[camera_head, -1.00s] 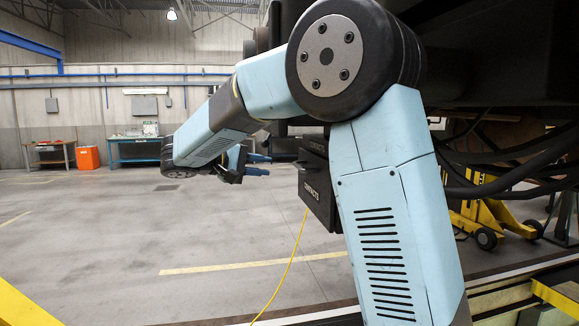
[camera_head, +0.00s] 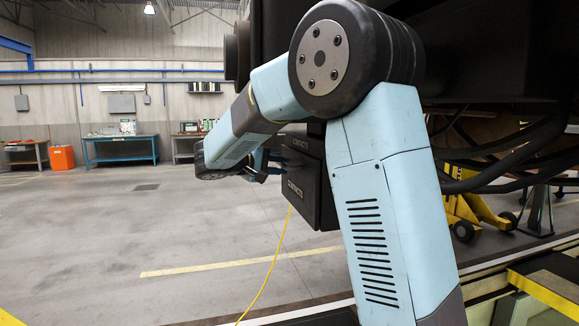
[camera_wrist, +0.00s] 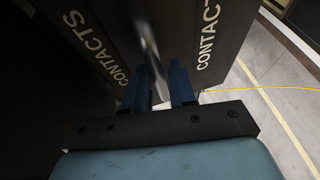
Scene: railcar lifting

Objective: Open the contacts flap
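The dark contacts box (camera_head: 312,205) hangs under the railcar in the head view, right of my gripper (camera_head: 262,165) and partly behind my arm. It carries "CONTACTS" lettering on two faces. In the wrist view, one lettered dark panel (camera_wrist: 82,65) is at the left and another lettered panel (camera_wrist: 195,60) at the right. A shiny, blurred metal strip (camera_wrist: 150,50) runs between them. My gripper (camera_wrist: 163,80) has its two blue fingers apart, pointing at the box, with the strip's lower end between them. I cannot tell whether they touch it. The flap's hinge is not clear.
A yellow cable (camera_head: 268,275) hangs from the box to the floor. The dark railcar underside (camera_head: 490,60) and cables (camera_head: 510,165) lie right of my arm. A yellow stand (camera_head: 475,215) is at the right. The floor at left is open.

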